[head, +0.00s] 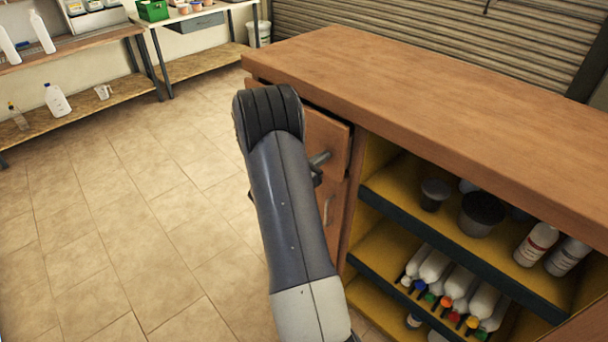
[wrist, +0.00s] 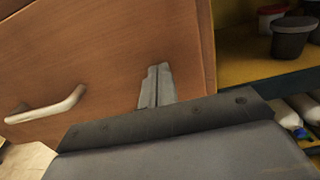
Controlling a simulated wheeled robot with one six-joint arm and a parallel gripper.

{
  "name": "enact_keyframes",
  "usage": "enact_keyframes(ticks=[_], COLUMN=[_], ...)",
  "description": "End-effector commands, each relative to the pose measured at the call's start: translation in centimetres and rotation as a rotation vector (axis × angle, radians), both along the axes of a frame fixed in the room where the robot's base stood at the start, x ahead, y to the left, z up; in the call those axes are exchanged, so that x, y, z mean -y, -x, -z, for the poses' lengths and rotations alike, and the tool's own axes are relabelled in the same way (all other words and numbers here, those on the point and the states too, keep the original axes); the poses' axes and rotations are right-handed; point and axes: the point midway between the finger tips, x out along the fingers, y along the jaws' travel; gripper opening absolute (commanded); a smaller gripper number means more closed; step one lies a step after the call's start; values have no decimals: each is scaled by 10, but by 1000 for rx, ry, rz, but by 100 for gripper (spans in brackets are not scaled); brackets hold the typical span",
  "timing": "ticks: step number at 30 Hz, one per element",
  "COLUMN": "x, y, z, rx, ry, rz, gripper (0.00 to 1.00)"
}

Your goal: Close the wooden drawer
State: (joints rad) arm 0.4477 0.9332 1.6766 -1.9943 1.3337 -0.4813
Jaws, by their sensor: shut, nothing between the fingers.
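The wooden drawer (head: 335,142) is at the left end of the wooden cabinet, under its top. A dark gap shows above its front, which seems to stand out a little from the cabinet. My arm hides much of it in the head view. In the wrist view the drawer front (wrist: 110,55) fills the upper left, with a pale bar handle (wrist: 47,107) at left. My gripper (wrist: 157,88) is shut and empty, right of the handle, at or very near the wood; I cannot tell whether it touches. In the head view my gripper (head: 321,159) shows partly beside my arm.
The cabinet's wooden top (head: 430,100) overhangs the drawer. Right of it are open yellow shelves with dark tubs (head: 482,212) and several bottles (head: 460,290). A lower front with a handle (head: 328,210) is below. The tiled floor (head: 130,215) at left is clear.

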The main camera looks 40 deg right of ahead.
Motion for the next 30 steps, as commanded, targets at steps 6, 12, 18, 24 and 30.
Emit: enact_keyframes(ticks=[6, 12, 18, 24, 30], x=[30, 41, 44, 45, 39], y=[-1, -2, -2, -2, -5], z=[1, 0, -2, -3, -3], rx=[2, 2, 3, 4, 5], ry=[1, 1, 2, 4, 6], rz=[2, 0, 0, 1, -1], gripper=[0, 0, 0, 0, 0])
